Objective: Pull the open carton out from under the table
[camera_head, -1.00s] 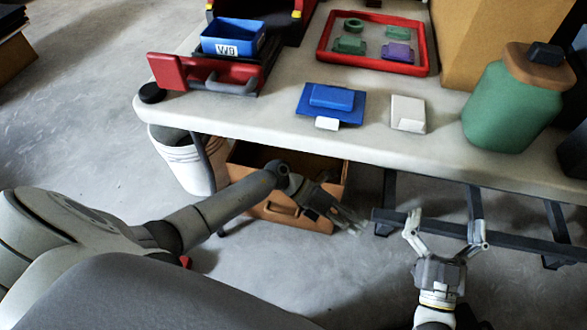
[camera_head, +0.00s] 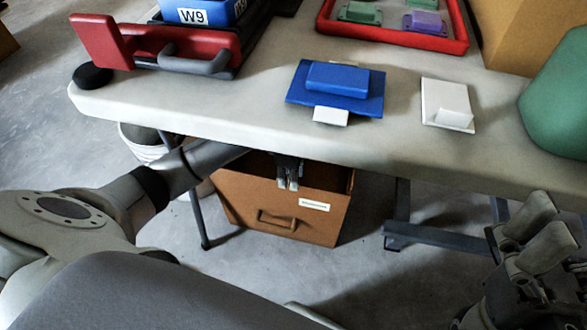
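The open carton (camera_head: 258,207) is a brown box on the floor under the table's front edge. My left gripper (camera_head: 289,185) reaches under the table edge, fingers pointing down at the carton's front rim and overlapping the front wall. Whether the fingers grip the wall is unclear. My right gripper (camera_head: 538,232) is at the lower right, away from the carton, fingers apart and empty.
A white bucket (camera_head: 143,148) stands left of the carton. Floor in front of the carton is clear.

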